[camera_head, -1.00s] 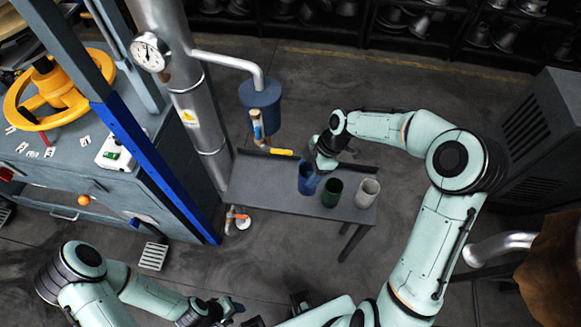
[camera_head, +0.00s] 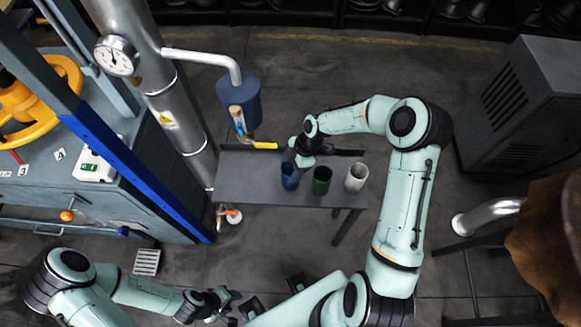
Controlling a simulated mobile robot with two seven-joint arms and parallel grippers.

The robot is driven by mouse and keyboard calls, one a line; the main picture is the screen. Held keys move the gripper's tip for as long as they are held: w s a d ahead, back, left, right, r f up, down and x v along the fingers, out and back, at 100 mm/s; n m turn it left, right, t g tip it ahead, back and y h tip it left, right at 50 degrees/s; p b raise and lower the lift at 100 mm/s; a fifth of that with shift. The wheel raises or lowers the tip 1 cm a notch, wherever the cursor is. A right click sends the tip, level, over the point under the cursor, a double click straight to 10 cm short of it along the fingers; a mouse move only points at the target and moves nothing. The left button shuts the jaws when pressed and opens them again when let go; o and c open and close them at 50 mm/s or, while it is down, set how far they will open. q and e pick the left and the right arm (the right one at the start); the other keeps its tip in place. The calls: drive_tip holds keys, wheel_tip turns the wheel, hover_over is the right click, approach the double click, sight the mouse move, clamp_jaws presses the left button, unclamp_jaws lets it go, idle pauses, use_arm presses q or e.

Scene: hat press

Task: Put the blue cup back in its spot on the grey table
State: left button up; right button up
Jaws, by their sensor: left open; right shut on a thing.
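The blue cup (camera_head: 289,177) is upright at the grey table (camera_head: 245,184), left of a green cup (camera_head: 322,180) and a white cup (camera_head: 355,177). The three cups stand in a row near the table's front edge. My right gripper (camera_head: 299,163) reaches in from the right behind the blue cup and is shut on it; its fingertips are partly hidden. I cannot tell whether the cup's base touches the table. My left gripper (camera_head: 225,300) is open and empty, low in the picture, in front of the table and well apart from it.
A blue post (camera_head: 130,165) and a steel column stand to the left. A dark cabinet (camera_head: 525,100) stands at the right. The table's left part is bare.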

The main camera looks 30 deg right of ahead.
drive_tip(key=shift+f, duration=0.1)
drive_tip(key=shift+f, duration=0.15)
drive_tip(key=o, duration=1.6)
drive_tip(key=shift+c, duration=0.2)
drive_tip(key=v, duration=1.2)
drive_tip(key=shift+p, duration=0.3)
